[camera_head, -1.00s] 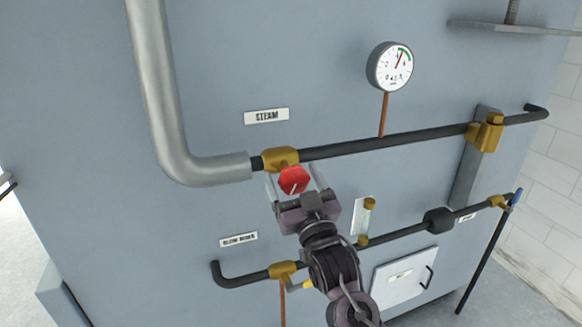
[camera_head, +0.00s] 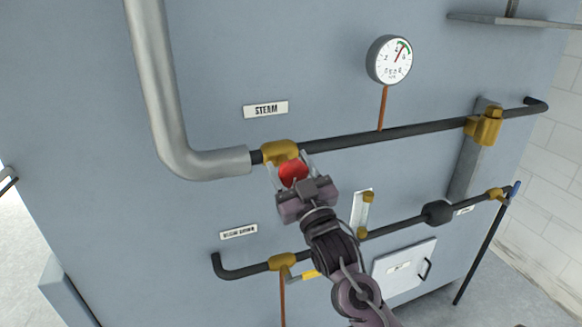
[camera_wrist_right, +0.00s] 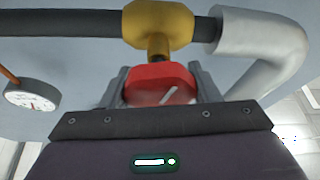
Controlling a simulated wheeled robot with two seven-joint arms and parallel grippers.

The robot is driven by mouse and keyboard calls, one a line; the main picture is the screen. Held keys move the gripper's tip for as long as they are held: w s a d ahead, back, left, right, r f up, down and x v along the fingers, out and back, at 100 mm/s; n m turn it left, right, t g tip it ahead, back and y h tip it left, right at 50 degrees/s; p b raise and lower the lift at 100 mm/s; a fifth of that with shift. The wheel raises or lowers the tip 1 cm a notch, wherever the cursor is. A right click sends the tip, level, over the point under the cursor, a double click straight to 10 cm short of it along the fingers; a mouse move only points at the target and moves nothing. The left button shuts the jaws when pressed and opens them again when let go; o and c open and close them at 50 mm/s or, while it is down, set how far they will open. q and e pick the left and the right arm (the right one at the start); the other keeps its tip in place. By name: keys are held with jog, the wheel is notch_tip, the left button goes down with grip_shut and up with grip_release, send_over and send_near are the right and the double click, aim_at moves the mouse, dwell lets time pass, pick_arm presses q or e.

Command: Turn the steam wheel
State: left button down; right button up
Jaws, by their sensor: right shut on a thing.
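The red steam wheel (camera_head: 292,173) sits on the brass valve (camera_head: 279,152) of the upper dark pipe, below the STEAM label (camera_head: 266,109). My right gripper (camera_head: 293,175) reaches up from below and is shut on the wheel, one finger on each side. In the right wrist view the red wheel (camera_wrist_right: 161,84) lies between the two fingers, under the brass valve body (camera_wrist_right: 158,24). A white mark shows slanted on the wheel's face there. The gripper's body hides the wheel's lower part. My left gripper is not in view.
A round gauge (camera_head: 389,60) stands above the upper pipe (camera_head: 380,138). A thick grey pipe (camera_head: 160,90) bends in from the left. Below run a lower dark pipe with a yellow-handled valve (camera_head: 282,262), a sight glass (camera_head: 361,212) and a small white hatch (camera_head: 404,268).

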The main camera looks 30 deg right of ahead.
aim_at(295, 179)
jog(key=shift+n+y, duration=0.6)
jog(key=shift+n, duration=0.5)
jog(key=o, duration=1)
jog(key=b+v, duration=0.3)
jog(key=v, duration=0.3)
jog(key=shift+s+a+f, duration=0.1)
jog(key=shift+s+f, duration=0.2)
jog(key=shift+s, duration=0.55)
